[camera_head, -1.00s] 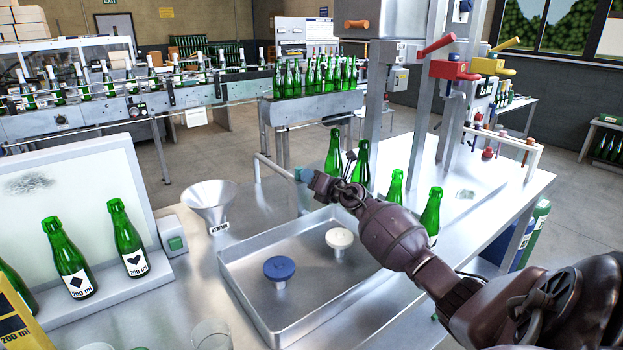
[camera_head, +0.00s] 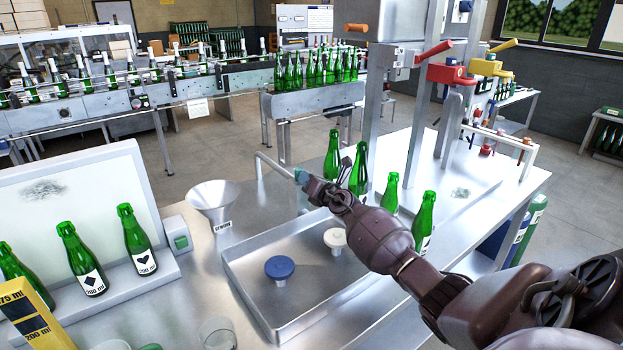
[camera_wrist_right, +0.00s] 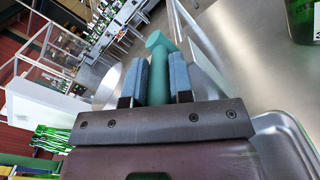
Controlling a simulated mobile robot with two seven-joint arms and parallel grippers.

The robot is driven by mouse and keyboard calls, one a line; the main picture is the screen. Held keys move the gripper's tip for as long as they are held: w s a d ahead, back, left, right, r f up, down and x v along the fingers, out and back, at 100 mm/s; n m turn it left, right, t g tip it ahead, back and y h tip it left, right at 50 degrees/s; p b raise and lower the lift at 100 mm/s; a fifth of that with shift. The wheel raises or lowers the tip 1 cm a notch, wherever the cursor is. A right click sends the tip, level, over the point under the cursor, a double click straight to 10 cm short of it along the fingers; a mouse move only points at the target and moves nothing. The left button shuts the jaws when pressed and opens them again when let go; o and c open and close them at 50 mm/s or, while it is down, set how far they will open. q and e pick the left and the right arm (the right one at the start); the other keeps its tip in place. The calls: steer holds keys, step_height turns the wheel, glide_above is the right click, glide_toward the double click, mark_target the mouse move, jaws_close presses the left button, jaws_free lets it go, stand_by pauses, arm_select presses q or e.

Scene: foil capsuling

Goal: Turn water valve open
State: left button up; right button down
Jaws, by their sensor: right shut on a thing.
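The water valve's teal handle (camera_wrist_right: 158,72) stands between the blue finger pads of my right gripper (camera_wrist_right: 162,80) in the wrist view. In the head view, the right gripper (camera_head: 307,184) is at the end of the thin grey pipe (camera_head: 274,166), behind the tray's far edge. It is shut on the handle, and only a small teal bit of the handle (camera_head: 299,175) shows there. My left gripper is in neither view.
A metal tray (camera_head: 250,312) with a blue stopper (camera_head: 279,267) and a white stopper (camera_head: 335,238) lies below my right arm. Green bottles (camera_head: 333,155) stand close behind and beside the gripper. A funnel (camera_head: 215,200) is to the left.

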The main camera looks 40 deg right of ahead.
steer(key=shift+d+r, duration=0.1)
steer(key=shift+r, duration=0.05)
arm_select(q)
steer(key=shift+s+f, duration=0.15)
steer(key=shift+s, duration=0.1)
arm_select(e)
steer(key=c, duration=1)
jaws_free()
steer(key=shift+s, duration=0.1)
steer(key=shift+s, duration=0.2)
arm_select(q)
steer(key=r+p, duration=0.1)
steer(key=p, duration=0.1)
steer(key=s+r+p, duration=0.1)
steer(key=p, duration=0.1)
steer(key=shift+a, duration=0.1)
arm_select(e)
steer(key=s, duration=1)
steer(key=shift+a, duration=0.4)
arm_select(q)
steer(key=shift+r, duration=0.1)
arm_select(e)
steer(key=shift+s, duration=0.1)
